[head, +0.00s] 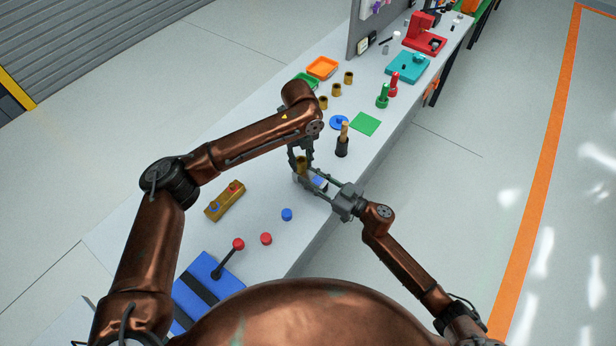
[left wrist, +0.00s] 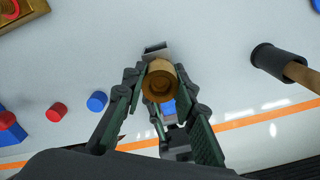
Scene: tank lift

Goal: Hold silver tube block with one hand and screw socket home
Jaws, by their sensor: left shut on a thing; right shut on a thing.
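The brass-coloured socket (head: 301,166) is held upright in my left gripper (head: 301,158), which points down over the table. In the left wrist view the round socket (left wrist: 160,82) sits between the two fingers of my left gripper (left wrist: 158,78). The silver tube block (head: 320,182), with a blue patch on it, is directly below the socket, low over the table. My right gripper (head: 314,184) is shut on it from the right. The block's silver end (left wrist: 156,48) shows behind the socket in the left wrist view. Whether socket and block touch is hidden.
A blue cap (head: 287,214), a red cap (head: 266,238) and a brass block (head: 225,201) lie to the left. Several brass sockets (head: 336,90) and trays (head: 321,67) stand farther back.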

